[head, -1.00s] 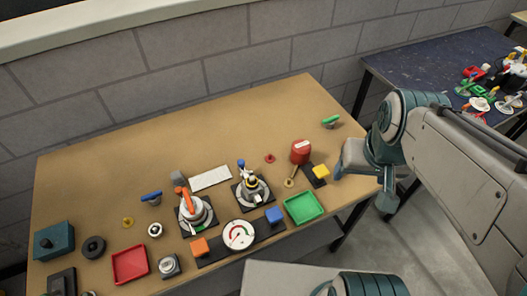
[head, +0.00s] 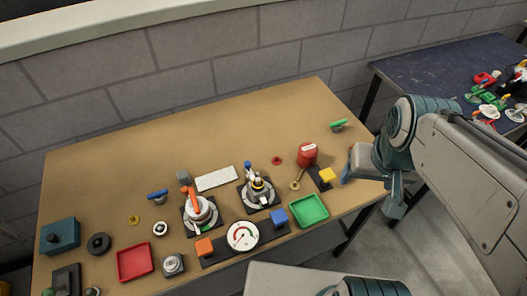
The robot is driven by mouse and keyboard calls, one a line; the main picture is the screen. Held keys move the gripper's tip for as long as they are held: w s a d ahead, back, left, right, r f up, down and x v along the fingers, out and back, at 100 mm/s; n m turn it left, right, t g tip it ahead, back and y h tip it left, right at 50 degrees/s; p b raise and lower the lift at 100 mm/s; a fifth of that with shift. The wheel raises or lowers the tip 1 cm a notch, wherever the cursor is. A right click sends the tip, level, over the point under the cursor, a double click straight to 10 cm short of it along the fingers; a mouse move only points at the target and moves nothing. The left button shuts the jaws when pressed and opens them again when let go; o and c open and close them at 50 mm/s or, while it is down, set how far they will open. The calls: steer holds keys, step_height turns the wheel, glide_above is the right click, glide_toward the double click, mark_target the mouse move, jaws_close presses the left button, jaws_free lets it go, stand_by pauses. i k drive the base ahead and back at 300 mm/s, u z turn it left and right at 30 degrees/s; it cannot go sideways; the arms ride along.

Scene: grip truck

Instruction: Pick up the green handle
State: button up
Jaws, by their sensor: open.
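The green handle (head: 338,125) lies alone near the table's far right corner, a small bar on a short grey stem. My gripper (head: 346,178) is at the table's right edge, in front of the handle and a little to its right. It is open, clear of the handle, with its fingers seen small and mostly from the side. Nothing shows between them.
A green tray (head: 309,209) is at the front edge. The back of the wooden table (head: 220,135) is clear. A dark table (head: 440,75) stands behind right.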

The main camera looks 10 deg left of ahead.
mark_target(334, 126)
steer(key=u, duration=3.25)
steer(key=k, duration=1.3)
steer(key=z, duration=2.15)
steer(key=i, duration=0.5)
steer(key=z, duration=0.05)
